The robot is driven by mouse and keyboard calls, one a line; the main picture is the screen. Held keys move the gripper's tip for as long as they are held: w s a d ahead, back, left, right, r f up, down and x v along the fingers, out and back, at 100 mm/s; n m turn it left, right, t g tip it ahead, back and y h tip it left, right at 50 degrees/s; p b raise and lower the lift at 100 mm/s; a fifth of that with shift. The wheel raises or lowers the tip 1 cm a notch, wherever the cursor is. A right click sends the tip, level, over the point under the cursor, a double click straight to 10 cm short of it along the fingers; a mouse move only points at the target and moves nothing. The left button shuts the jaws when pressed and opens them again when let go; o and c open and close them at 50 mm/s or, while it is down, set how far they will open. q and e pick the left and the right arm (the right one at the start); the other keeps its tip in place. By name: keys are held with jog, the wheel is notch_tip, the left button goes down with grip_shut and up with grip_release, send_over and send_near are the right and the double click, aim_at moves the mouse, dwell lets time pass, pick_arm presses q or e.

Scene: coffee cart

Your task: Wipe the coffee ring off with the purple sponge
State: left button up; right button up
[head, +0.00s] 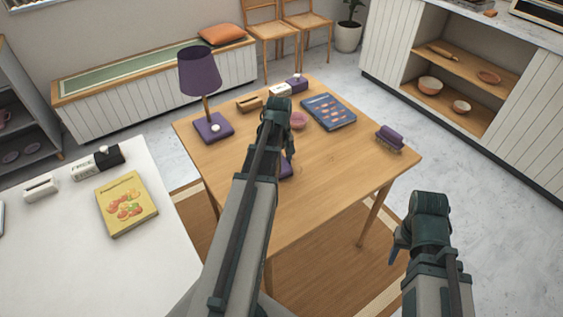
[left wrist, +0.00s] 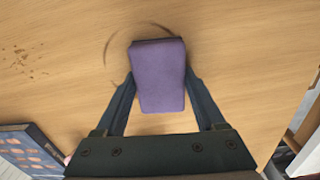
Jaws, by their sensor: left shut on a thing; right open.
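The purple sponge (left wrist: 158,75) is held between the two fingers of my left gripper (left wrist: 158,95), just above or on the wooden table (left wrist: 260,60); contact I cannot tell. The coffee ring (left wrist: 108,47) is a thin brown arc around the sponge's far end, partly covered by it. In the head view the sponge (head: 286,171) shows only as a small purple patch beside my left arm. The ring is not clear there. My right gripper (head: 398,248) is open and empty, off the table's right front side.
The table also carries a purple lamp (head: 200,75), a blue book (head: 328,111), a pink bowl (head: 298,121) and a purple brush (head: 390,137). Brown specks (left wrist: 22,62) lie left of the ring. A white counter (head: 150,240) with a yellow book (head: 127,204) stands at left.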

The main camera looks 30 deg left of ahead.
aim_at(296, 161)
pick_arm(q)
jog(key=shift+s+a, duration=0.35)
jog(key=shift+s, duration=0.45)
jog(key=shift+s+a, duration=0.3)
jog(key=shift+s, duration=0.45)
jog(key=shift+f, duration=0.15)
jog(key=shift+w+d, duration=0.1)
jog(key=shift+w+d, duration=0.2)
jog(key=shift+w, duration=0.4)
jog(key=shift+w+d, duration=0.2)
jog(key=shift+w, duration=0.4)
jog(key=shift+w+d, duration=0.2)
jog(key=shift+w, duration=0.15)
jog(key=shift+w+d, duration=0.4)
jog(key=shift+w, duration=0.65)
jog(key=shift+w+d, duration=0.45)
jog(key=shift+w, duration=0.6)
jog(key=shift+w+d, duration=0.4)
jog(key=shift+w, duration=0.65)
